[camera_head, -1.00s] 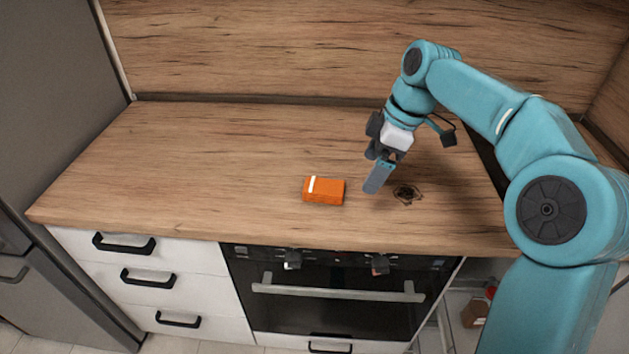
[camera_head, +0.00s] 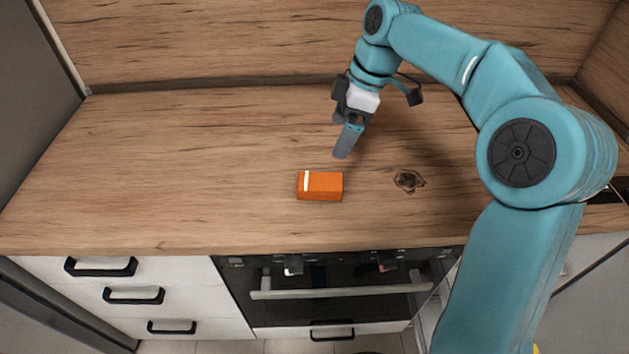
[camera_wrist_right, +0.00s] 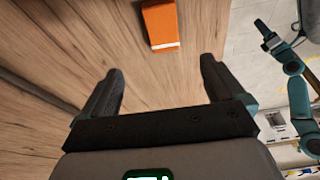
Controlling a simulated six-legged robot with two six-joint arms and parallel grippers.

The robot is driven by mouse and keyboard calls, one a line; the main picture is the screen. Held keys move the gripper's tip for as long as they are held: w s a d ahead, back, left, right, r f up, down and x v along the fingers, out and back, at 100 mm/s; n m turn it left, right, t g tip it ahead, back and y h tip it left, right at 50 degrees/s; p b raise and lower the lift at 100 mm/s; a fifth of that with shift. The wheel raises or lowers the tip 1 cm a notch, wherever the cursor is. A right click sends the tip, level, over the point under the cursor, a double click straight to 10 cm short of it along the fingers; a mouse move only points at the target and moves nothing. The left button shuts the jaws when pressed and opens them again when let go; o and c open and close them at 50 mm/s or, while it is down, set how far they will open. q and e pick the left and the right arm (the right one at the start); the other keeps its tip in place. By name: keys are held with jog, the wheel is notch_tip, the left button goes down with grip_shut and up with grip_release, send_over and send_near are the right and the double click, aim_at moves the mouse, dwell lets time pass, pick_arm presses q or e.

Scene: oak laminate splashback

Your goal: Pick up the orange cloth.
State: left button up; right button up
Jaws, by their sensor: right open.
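The orange cloth (camera_head: 325,186) is a small folded block with a white stripe near its left end. It lies on the wooden counter, near the front edge. In the right wrist view the cloth (camera_wrist_right: 159,22) is at the top, beyond the fingertips and roughly midway between them. My right gripper (camera_head: 344,152) is above the counter, behind and slightly right of the cloth, apart from it. In the right wrist view its two fingers (camera_wrist_right: 162,75) are wide apart with nothing between them. My left gripper is not in view.
The wooden counter (camera_head: 180,160) is clear left of the cloth. A dark knot-like mark (camera_head: 409,181) is to the right. A wooden splashback (camera_head: 220,40) rises behind. An oven (camera_head: 330,300) and white drawers (camera_head: 120,285) are below the front edge.

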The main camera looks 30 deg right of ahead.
send_over(321, 181)
jog(key=d, duration=0.1)
jog(key=f, duration=0.8)
jog(key=shift+s+d+f+b, duration=0.2)
jog(key=shift+s+f+b, duration=0.1)
jog(key=shift+f, duration=0.1)
jog(key=shift+s+a+f, duration=0.1)
jog(key=shift+a+f, duration=0.05)
jog(key=shift+f, duration=0.25)
jog(key=x, duration=0.5)
jog(key=shift+s, duration=0.15)
jog(key=c, duration=1)
